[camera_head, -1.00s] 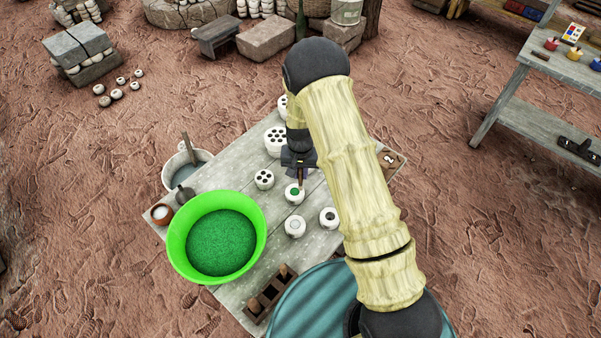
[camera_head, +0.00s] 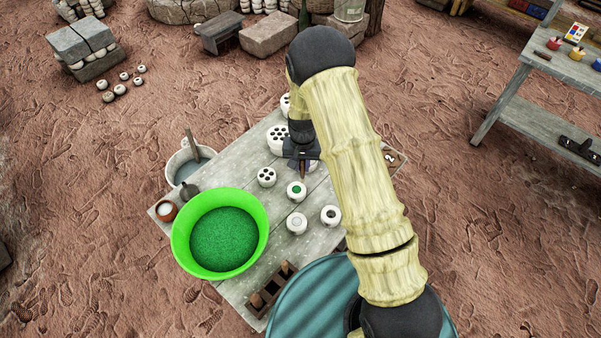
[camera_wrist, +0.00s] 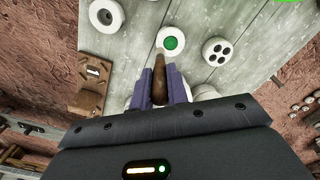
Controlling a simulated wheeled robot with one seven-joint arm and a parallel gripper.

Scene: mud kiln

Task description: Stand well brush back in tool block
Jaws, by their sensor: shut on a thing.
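My gripper (camera_head: 302,158) is shut on the brown handle of the brush (camera_wrist: 160,92), which points down toward the table. In the wrist view my gripper's purple fingers (camera_wrist: 161,84) close around the handle. The brush tip appears near a white round pot with a green centre (camera_head: 296,190), also in the wrist view (camera_wrist: 173,43); I cannot tell whether they touch. A dark wooden block with square slots (camera_head: 259,304), likely the tool block, sits at the table's front edge. It has a light wooden peg or handle in it.
A green basin of green grains (camera_head: 262,238) fills the table's left side. White pots, one with a plain top (camera_head: 296,224) and one with a dark opening (camera_head: 330,215), stand nearby. A brown bowl (camera_head: 166,211) and bucket (camera_head: 190,170) are at left. Bare table planks (camera_head: 230,180) show between.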

